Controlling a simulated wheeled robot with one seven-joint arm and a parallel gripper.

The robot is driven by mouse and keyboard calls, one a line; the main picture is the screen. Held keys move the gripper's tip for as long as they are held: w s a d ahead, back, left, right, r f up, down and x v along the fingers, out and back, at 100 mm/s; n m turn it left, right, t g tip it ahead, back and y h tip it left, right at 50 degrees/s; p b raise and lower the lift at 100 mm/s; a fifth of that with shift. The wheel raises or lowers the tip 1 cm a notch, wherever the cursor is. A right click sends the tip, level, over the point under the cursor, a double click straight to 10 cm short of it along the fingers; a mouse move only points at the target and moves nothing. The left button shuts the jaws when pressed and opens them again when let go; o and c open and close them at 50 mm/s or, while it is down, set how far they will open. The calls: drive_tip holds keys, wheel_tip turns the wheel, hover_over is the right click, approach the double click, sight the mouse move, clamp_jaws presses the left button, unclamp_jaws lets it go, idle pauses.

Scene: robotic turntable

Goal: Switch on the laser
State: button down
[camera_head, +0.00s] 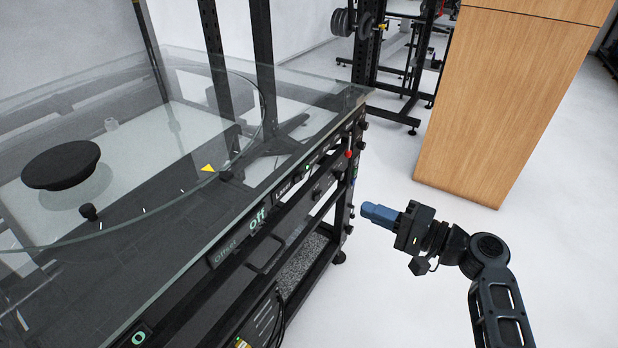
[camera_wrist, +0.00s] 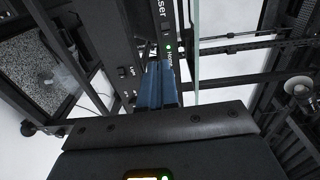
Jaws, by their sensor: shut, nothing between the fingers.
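The turntable rig's front panel runs from lower left to upper middle in the head view. The laser label (camera_head: 284,188) is on this panel, with a small green light (camera_head: 308,166) to its right. In the wrist view the laser label (camera_wrist: 160,14) is at the top, partly cut off, with a lit green light (camera_wrist: 168,47) and a "Home" label below it. My gripper (camera_head: 366,211) has its blue fingers shut and empty, pointing left at the panel's far end, seemingly apart from it. In the wrist view its fingertips (camera_wrist: 159,66) partly cover the panel. The laser switch's position is not clear.
A glass top (camera_head: 150,215) with a protruding edge lies above the panel. A red-tipped lever (camera_head: 349,153) and black knobs are near its far end. A wooden cabinet (camera_head: 500,100) stands behind my gripper.

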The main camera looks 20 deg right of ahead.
sight(303, 176)
drive_tip(key=shift+w+d+r+y, duration=0.3)
drive_tip(key=shift+w+r, duration=0.15)
drive_tip(key=shift+w, duration=0.1)
drive_tip(key=x, duration=1.4)
